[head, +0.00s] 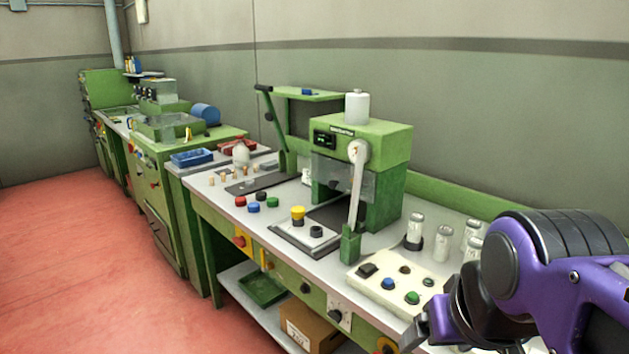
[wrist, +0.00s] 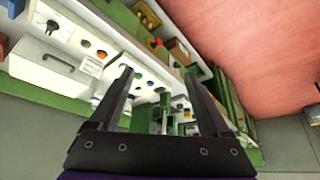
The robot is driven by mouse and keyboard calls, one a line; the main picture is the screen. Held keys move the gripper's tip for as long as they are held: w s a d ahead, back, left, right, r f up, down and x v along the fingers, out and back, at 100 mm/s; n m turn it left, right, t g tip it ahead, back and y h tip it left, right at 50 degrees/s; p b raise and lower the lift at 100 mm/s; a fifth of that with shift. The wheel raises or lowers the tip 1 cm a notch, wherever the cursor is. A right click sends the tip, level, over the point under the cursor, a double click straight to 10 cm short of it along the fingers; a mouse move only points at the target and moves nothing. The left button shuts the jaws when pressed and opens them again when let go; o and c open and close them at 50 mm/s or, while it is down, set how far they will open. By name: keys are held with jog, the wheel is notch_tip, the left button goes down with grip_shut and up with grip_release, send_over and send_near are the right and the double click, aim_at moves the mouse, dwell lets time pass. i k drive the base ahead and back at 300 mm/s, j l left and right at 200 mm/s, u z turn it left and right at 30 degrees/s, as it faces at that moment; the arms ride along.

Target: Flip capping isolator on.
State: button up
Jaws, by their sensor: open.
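The capping machine (head: 375,145) is a green press with a white lever, standing on the bench in the head view. On the bench's green front below it is a black rotary switch on a white plate (head: 337,317), which may be the isolator. I cannot read its label or tell its position. My gripper (head: 430,326) is at the lower right of the head view, nearer the camera than the bench front. In the wrist view my gripper (wrist: 158,78) is open, with nothing between its two dark fingers. The bench controls show tilted and small beyond them.
A cream button box (head: 397,290) and several clear jars (head: 443,243) stand on the bench top at right. A brown carton (head: 310,328) and a green tray (head: 263,288) sit on the lower shelf. The red floor (head: 90,260) in front of the benches is clear.

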aim_at(241, 241)
jog(key=i+j, duration=0.2)
jog(key=j, duration=0.15)
jog(key=i+j+z, duration=0.1)
jog(key=j, duration=0.25)
jog(key=i+j, duration=0.3)
jog(key=i+j+z, duration=0.1)
jog(key=j, duration=0.3)
jog(key=i+j, duration=0.25)
jog(key=i+j+z, duration=0.15)
jog(key=j, duration=0.3)
jog(key=i+j, duration=0.15)
jog(key=j, duration=0.25)
